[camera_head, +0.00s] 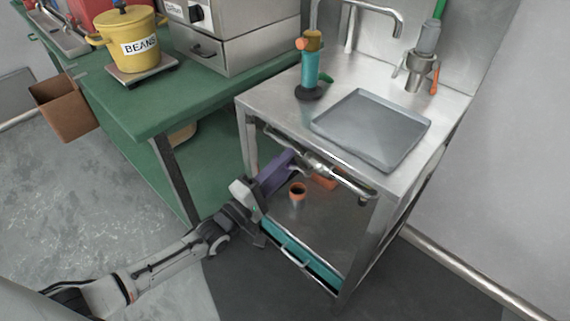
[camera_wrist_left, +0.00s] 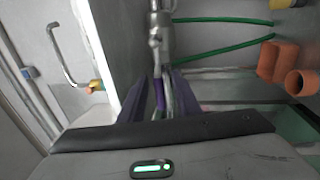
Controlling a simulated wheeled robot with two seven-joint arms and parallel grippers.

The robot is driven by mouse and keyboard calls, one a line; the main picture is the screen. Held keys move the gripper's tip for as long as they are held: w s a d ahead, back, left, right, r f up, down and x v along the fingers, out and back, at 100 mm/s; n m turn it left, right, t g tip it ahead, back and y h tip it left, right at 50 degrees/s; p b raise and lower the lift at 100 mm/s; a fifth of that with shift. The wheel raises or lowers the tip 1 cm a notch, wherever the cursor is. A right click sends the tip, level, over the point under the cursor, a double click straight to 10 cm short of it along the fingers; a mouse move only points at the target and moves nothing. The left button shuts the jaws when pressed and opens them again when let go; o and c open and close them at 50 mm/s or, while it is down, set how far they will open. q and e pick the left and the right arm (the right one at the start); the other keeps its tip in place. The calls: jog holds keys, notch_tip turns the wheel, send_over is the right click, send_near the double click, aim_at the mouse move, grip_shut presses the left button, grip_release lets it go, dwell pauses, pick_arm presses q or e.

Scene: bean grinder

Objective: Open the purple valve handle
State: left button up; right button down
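The purple valve handle (camera_wrist_left: 158,86) shows in the left wrist view as a small purple piece below a silver valve and pipe (camera_wrist_left: 160,40). My left gripper (camera_head: 291,158), with purple fingers, reaches under the steel counter in the head view, close to the silver pipe (camera_head: 330,170). In the left wrist view its two fingers (camera_wrist_left: 157,73) stand apart, one on each side of the handle. I cannot tell whether either finger touches it. In the head view the handle cannot be told apart from the purple fingers. My right gripper is not in view.
The steel counter (camera_head: 270,107) above holds a grey tray (camera_head: 375,128) and a teal tool (camera_head: 310,70). Orange cups (camera_head: 297,190) stand below the pipe. A teal-fronted drawer (camera_head: 300,258) lies lower. The green table (camera_head: 150,110) is to the left.

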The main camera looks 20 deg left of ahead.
pick_arm(q)
jog(key=v, duration=1)
jog(key=shift+p, duration=0.35)
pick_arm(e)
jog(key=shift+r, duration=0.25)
pick_arm(q)
jog(key=shift+s, duration=0.1)
